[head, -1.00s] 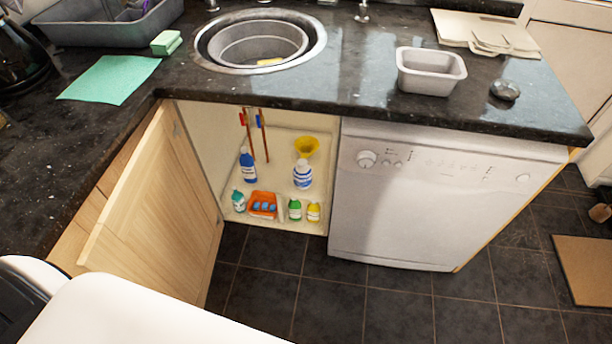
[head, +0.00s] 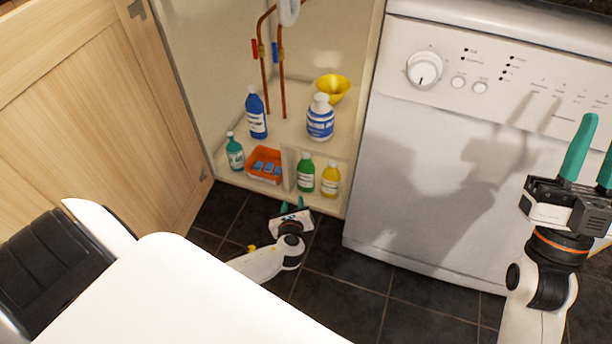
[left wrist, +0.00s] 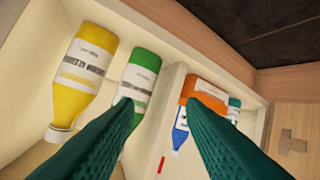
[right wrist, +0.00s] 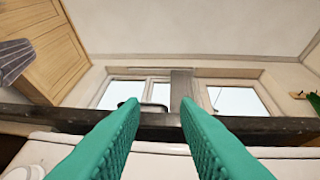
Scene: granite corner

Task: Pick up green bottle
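The green bottle (head: 306,174), with a white label and white cap, stands upright at the front of the open cupboard. In the left wrist view the green bottle (left wrist: 145,73) appears tilted, partly behind one finger. My left gripper (head: 292,204) is low in front of the cupboard, just below the green bottle, with its fingers pointing toward the cupboard. In the left wrist view its fingers (left wrist: 158,107) are apart with nothing between them. My right gripper (head: 602,135) is raised in front of the white appliance, fingers up. Its fingers (right wrist: 159,104) are apart and empty.
A yellow bottle (head: 330,179) stands close right of the green one. A low divider and an orange tray (head: 251,169) are on its left, then a teal bottle (head: 235,153). The cupboard door (head: 95,100) stands open at left; the white appliance (head: 440,160) borders the right.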

